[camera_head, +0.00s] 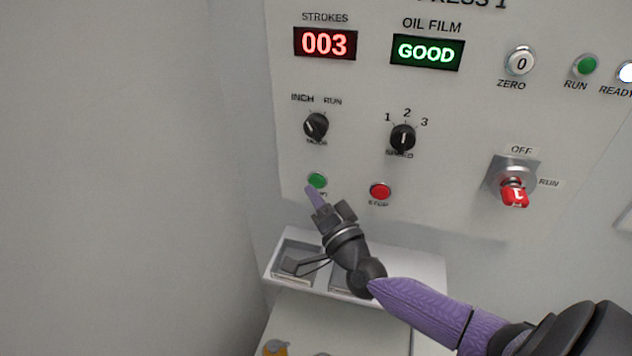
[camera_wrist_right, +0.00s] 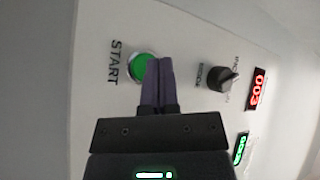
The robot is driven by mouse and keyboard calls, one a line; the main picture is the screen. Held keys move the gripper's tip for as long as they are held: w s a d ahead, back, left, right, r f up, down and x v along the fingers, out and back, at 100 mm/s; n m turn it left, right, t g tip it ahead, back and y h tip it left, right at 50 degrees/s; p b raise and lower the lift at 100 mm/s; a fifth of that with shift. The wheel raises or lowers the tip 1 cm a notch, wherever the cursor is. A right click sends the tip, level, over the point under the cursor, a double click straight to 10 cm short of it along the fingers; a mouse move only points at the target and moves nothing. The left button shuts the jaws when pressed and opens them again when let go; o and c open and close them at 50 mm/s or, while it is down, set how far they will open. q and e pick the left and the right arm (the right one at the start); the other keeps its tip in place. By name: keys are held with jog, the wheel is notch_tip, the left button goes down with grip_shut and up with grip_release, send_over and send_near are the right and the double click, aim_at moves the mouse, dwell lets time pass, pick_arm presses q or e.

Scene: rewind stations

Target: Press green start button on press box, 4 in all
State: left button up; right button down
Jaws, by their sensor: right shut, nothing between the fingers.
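The green start button (camera_head: 317,180) is at the lower left of the press box panel (camera_head: 450,180). The wrist view shows the button (camera_wrist_right: 142,66) beside the word START. My right gripper (camera_head: 314,196) is shut and empty, its purple fingertips just below the button in the head view. In the wrist view the fingertips (camera_wrist_right: 158,62) overlap the button's edge; I cannot tell whether they touch it. The strokes display (camera_head: 325,43) reads 003. My left gripper is not in view.
A red stop button (camera_head: 380,191) is right of the start button. Above are the mode knob (camera_head: 316,125) and speed knob (camera_head: 403,138). A red OFF/RUN switch (camera_head: 514,192) is at the right. A white tray (camera_head: 400,262) with compartments is below the panel. The oil film display (camera_head: 427,52) reads GOOD.

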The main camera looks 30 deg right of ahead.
jog(key=shift+w+d, duration=0.25)
jog(key=shift+d, duration=0.1)
jog(key=shift+w+d+b, duration=0.25)
jog(key=shift+d+b, duration=0.05)
dwell(0.8)
jog(key=shift+a, duration=0.1)
jog(key=shift+s+a+p, duration=0.5)
jog(key=shift+s+p, duration=0.05)
jog(key=shift+a, duration=0.1)
